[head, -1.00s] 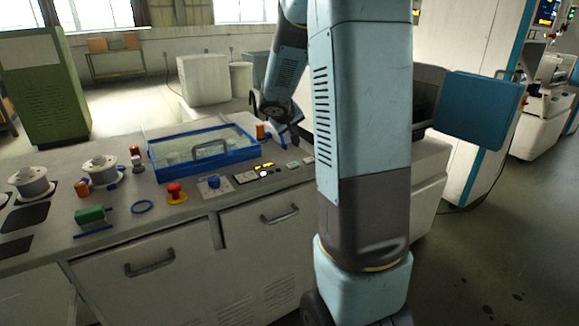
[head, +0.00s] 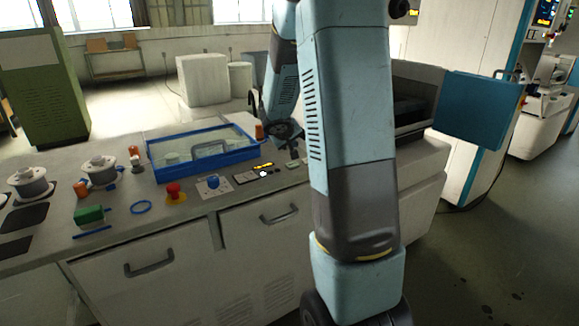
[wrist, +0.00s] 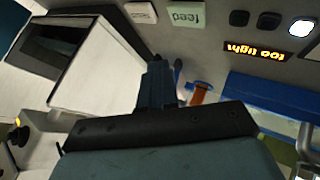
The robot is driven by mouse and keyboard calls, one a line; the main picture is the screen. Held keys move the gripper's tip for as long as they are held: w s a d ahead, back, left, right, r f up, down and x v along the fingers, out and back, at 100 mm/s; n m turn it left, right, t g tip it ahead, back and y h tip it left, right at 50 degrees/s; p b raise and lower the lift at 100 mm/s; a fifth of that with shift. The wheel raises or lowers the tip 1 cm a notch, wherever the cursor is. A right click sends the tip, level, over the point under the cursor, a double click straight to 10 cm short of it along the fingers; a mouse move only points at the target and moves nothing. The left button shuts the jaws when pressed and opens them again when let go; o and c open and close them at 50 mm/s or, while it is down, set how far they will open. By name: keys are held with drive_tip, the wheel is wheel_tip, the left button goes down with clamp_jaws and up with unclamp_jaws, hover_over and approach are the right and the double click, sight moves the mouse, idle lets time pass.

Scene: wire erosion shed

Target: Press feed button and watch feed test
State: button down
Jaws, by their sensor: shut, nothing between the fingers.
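A pale green tile marked "feed" (wrist: 186,15) lies on the panel at the top of the wrist view. It also shows in the head view (head: 292,165), close below my gripper (head: 294,152). In the wrist view my gripper (wrist: 158,84) is shut and empty. It appears apart from the tile, though the exact gap is unclear. An amber display (wrist: 258,51) reads "too tight", upside down in the wrist view; it glows in the head view too (head: 264,167).
A blue-framed tray with a handle (head: 205,168) stands left of my gripper, with an orange spool (head: 259,131) at its corner. A red mushroom button (head: 173,189) and blue knob (head: 213,182) lie further left. A white-sided machine (wrist: 85,60) stands close to my gripper.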

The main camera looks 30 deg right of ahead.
sight(291, 165)
drive_tip(key=shift+f, duration=2.15)
drive_tip(key=shift+f, duration=0.15)
idle(0.4)
drive_tip(key=shift+f, duration=0.2)
drive_tip(key=shift+f, duration=0.4)
idle(0.7)
drive_tip(key=shift+r, duration=0.8)
drive_tip(key=shift+r, duration=2.5)
